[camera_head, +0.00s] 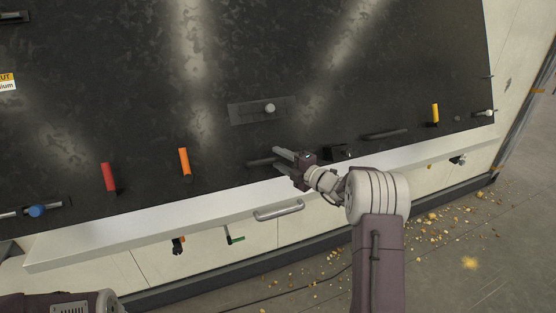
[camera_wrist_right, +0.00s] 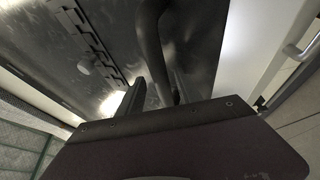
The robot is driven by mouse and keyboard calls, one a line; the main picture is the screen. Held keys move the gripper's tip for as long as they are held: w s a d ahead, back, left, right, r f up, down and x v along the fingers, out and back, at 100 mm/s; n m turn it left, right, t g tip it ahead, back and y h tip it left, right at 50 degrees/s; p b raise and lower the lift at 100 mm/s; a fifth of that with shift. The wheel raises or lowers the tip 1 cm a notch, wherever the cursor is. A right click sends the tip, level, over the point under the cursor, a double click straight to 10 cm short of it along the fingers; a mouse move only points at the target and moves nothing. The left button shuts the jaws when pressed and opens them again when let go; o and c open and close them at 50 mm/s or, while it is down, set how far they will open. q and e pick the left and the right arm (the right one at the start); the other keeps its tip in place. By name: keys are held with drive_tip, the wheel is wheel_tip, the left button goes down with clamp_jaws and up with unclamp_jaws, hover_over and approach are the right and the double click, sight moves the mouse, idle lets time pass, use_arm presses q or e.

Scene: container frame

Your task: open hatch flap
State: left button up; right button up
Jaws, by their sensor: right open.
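The hatch flap appears to be the large dark, mottled panel (camera_head: 240,60) that fills the upper head view; it looks closed. Near its lower edge are two dark bar handles, the left one (camera_head: 260,162) and the right one (camera_head: 383,134). My right gripper (camera_head: 282,159) is open at the right end of the left handle. In the right wrist view a dark curved bar (camera_wrist_right: 150,38) runs down close to the fingers; I cannot tell whether they touch it. My left gripper is out of sight; only part of my left arm shows at the bottom left.
A plate with a pale knob (camera_head: 269,108) sits above the right gripper. Red (camera_head: 108,177), orange (camera_head: 184,161) and yellow (camera_head: 435,113) grips stick out from the panel. A white ledge (camera_head: 150,225) and a metal handle (camera_head: 279,210) lie below. Crumbs litter the floor.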

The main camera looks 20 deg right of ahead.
drive_tip(key=b+v, duration=0.2)
drive_tip(key=v, duration=0.6)
drive_tip(key=shift+w+f, duration=0.1)
drive_tip(key=shift+b, duration=0.3)
